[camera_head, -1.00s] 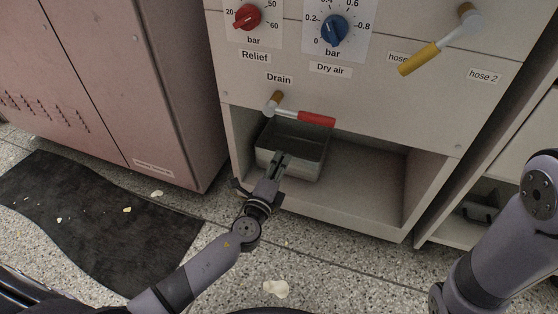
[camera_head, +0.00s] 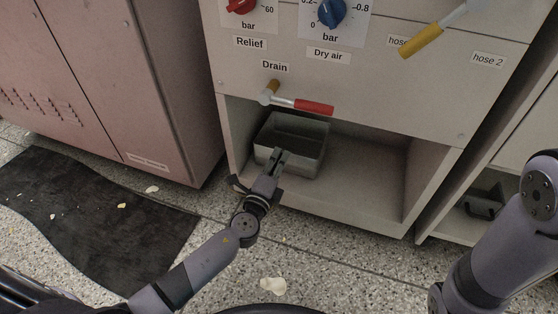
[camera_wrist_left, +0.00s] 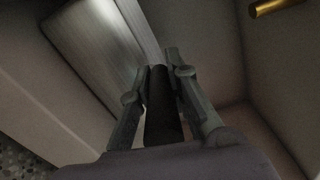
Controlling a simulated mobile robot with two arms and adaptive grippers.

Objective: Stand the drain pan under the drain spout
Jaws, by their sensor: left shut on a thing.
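The drain pan (camera_head: 312,161) is a grey metal open box in the left part of the cabinet's open bay, below the label "Drain". The drain spout (camera_head: 269,92), a brass and pale metal fitting with a red lever (camera_head: 313,106), sticks out of the panel above the pan's back left. My left gripper (camera_head: 279,155) is shut at the pan's front. In the left wrist view its fingers (camera_wrist_left: 160,85) close on a dark bar, seemingly the pan's handle (camera_wrist_left: 160,115), beside the pan's wall (camera_wrist_left: 95,40). Whether the pan touches the bay floor is unclear. My right gripper is out of view.
The bay (camera_head: 368,180) is empty right of the pan, with side walls and a low front edge. A pink cabinet (camera_head: 150,90) stands left, a dark mat (camera_head: 90,215) lies on the floor. A yellow-handled hose valve (camera_head: 422,42) is at upper right.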

